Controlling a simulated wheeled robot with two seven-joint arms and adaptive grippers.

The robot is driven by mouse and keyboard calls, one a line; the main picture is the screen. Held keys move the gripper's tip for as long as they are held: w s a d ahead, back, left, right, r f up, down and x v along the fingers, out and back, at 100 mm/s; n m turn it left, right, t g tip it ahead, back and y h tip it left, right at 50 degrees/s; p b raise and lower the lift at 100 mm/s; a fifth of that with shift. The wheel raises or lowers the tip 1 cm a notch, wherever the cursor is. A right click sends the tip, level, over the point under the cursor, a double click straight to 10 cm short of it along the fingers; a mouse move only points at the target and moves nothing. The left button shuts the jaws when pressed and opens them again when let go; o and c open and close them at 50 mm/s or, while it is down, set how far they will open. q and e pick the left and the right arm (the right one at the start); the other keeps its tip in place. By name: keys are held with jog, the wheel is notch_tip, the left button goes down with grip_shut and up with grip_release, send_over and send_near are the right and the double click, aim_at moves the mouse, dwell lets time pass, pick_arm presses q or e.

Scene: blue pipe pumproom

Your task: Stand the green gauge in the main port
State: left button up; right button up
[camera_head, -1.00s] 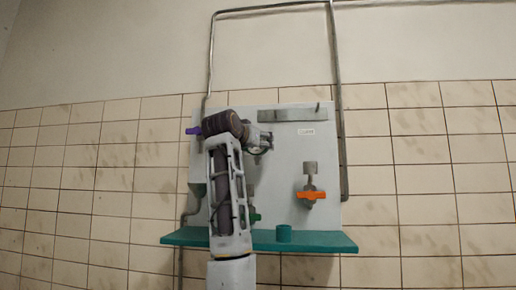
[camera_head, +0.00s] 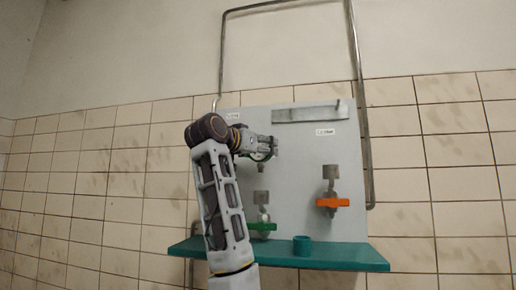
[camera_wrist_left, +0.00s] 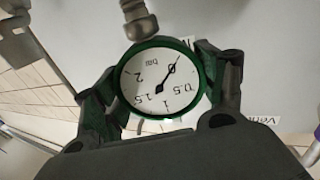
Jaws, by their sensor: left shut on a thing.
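My left gripper (camera_head: 268,146) is shut on the green gauge (camera_head: 261,156) in front of the board. In the left wrist view the gripper's two fingers (camera_wrist_left: 158,88) clasp the green rim of the gauge (camera_wrist_left: 160,82) from both sides. Its white dial shows upside down there, and its metal stem (camera_wrist_left: 138,20) points to the top of the picture. In the head view the stem points down, above and apart from a grey port (camera_head: 261,197) on the valve with the green handle (camera_head: 262,226). Another grey port (camera_head: 330,172) tops the orange-handled valve (camera_head: 332,203). My right gripper is out of view.
Two small labels, (camera_head: 233,115) and (camera_head: 325,131), are unreadable in the head view. A metal rail (camera_head: 310,113) and pipe (camera_head: 359,60) border the board. A purple part (camera_wrist_left: 315,144) edges the wrist view.

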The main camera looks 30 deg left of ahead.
aim_at(260, 172)
pick_arm(q)
jog(key=shift+s+d+f, duration=0.15)
jog(key=shift+s+d, duration=0.05)
jog(key=shift+s, duration=0.05)
jog(key=shift+w, duration=0.15)
jog(key=shift+f, duration=0.1)
dwell(0.3)
jog(key=shift+f+b, duration=0.4)
jog(key=shift+f+b, duration=2.3)
jog(key=shift+f, duration=0.7)
jog(key=shift+f, duration=0.2)
jog(key=o, duration=1.2)
